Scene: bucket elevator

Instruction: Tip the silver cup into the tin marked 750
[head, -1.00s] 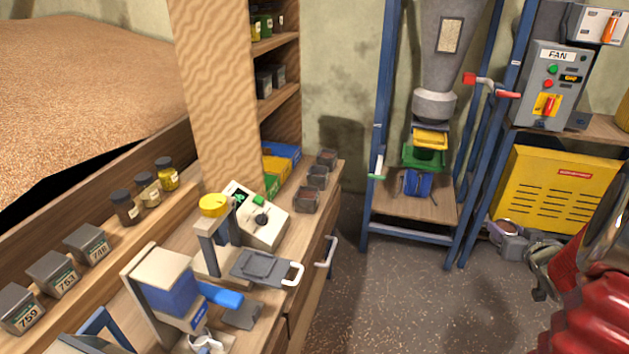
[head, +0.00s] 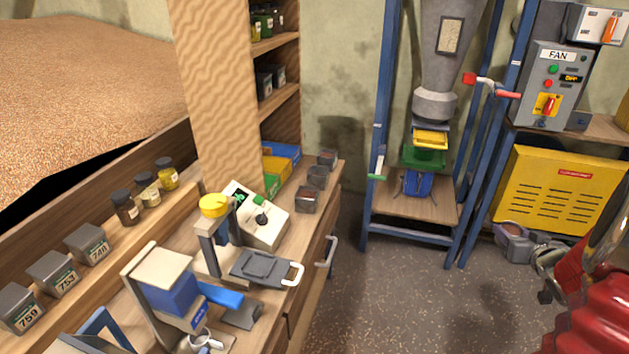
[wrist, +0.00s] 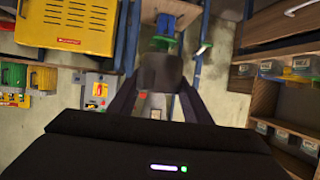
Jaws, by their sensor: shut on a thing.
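My gripper (head: 520,248) is at the right of the head view, off the floor in front of the yellow cabinet. It is shut on a grey cup-like thing (head: 514,229), which looks dark between the fingers in the wrist view (wrist: 160,72). I cannot tell for sure that this is the silver cup. Another pale metallic cup (head: 203,341) stands at the bottom edge, under the blue-and-cream device. Grey tins stand on the ledge at left: they seem to read 759 (head: 20,308), 753 (head: 52,276) and 748 (head: 87,245). I cannot make out a tin marked 750.
The wooden bench holds a device with a blue lever (head: 218,296), a scale-like device (head: 258,222) and small dark tins (head: 306,200). A blue-framed elevator (head: 430,150), a yellow cabinet (head: 555,190) and a fan panel (head: 550,85) stand behind. The floor between is clear.

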